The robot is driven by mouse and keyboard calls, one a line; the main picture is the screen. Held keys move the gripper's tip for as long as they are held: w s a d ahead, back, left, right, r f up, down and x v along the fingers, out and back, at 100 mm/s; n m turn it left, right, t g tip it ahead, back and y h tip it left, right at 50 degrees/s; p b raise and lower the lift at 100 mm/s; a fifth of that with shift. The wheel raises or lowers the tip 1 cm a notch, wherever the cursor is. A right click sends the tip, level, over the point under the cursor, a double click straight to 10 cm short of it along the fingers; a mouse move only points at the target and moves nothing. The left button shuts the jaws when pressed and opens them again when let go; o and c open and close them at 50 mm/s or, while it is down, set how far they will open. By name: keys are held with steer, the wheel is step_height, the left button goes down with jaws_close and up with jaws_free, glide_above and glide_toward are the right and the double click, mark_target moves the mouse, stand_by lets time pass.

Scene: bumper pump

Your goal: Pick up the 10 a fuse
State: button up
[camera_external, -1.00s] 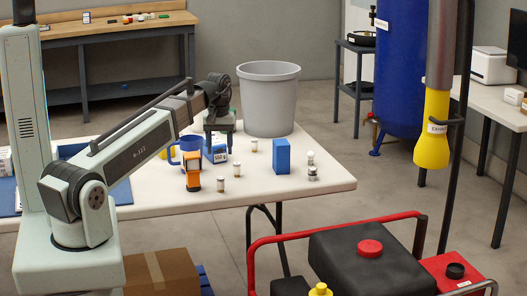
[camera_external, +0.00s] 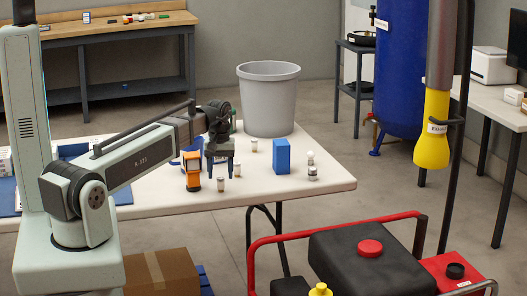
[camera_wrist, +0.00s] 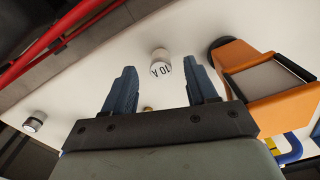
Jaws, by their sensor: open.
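The 10 A fuse (camera_wrist: 160,62) is a small pale cylinder marked "10 A", standing on the white table in the wrist view. It appears to be the small cylinder (camera_external: 221,184) beside the orange device in the external view. My gripper (camera_external: 220,174) is open, fingers pointing down, just above and behind that fuse. In the wrist view the fuse shows beyond the gap between my two fingertips (camera_wrist: 159,82), with nothing held. A second small cylinder (camera_external: 237,170) stands close to the right finger; only a bit of something tan shows between my fingers in the wrist view.
An orange device (camera_external: 192,172) stands close left of the fuse. A blue box (camera_external: 282,157) and more small cylinders (camera_external: 312,173) stand to the right. A grey bin (camera_external: 268,105) is behind. A blue mug is mostly hidden by my arm. The table's front edge has free room.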

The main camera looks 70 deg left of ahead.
mark_target(221, 178)
steer(key=shift+a+f, duration=0.2)
steer(key=shift+f, duration=1.85)
steer(key=shift+c, duration=0.3)
jaws_close()
steer(key=shift+r, duration=0.1)
